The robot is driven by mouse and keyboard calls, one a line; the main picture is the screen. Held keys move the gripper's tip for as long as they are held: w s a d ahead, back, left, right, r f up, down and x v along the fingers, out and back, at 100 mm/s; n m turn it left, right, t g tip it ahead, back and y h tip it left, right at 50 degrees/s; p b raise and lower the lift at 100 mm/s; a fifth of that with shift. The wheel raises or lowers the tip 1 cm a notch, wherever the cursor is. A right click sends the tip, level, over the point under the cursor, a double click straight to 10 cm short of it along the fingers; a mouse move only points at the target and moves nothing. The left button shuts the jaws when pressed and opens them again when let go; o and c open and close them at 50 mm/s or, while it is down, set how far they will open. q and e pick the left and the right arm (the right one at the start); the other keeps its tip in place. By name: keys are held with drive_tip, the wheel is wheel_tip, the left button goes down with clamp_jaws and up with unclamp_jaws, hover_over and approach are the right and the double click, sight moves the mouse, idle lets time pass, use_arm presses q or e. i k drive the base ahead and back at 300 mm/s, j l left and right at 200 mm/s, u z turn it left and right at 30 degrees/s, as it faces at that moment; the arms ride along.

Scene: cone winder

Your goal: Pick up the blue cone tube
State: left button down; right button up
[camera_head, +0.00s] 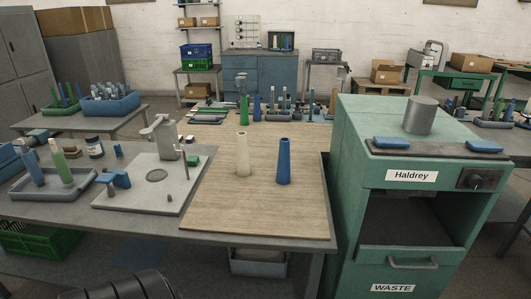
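A blue cone tube (284,162) stands upright on the wooden board (225,205) of the near table. A cream cone tube (243,154) stands upright just left of it, with a small gap between them. Another blue cone tube (33,168) leans in a grey tray (78,189) at the left, beside a pale green cone tube (61,164). Neither of my grippers can be made out. A dark ribbed shape at the bottom left edge is cut off, and I cannot tell what it is.
A green Haldrey waste cabinet (386,220) stands close to the table's right edge and rises above it. A grey fixture plate (152,185) with upright posts lies left of the board. Several tubes and tools line the board's back. The board's front is clear.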

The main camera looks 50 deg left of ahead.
sight(283, 169)
drive_tip(key=u, duration=1.5)
drive_tip(key=i+j, duration=0.1)
drive_tip(key=j, duration=0.15)
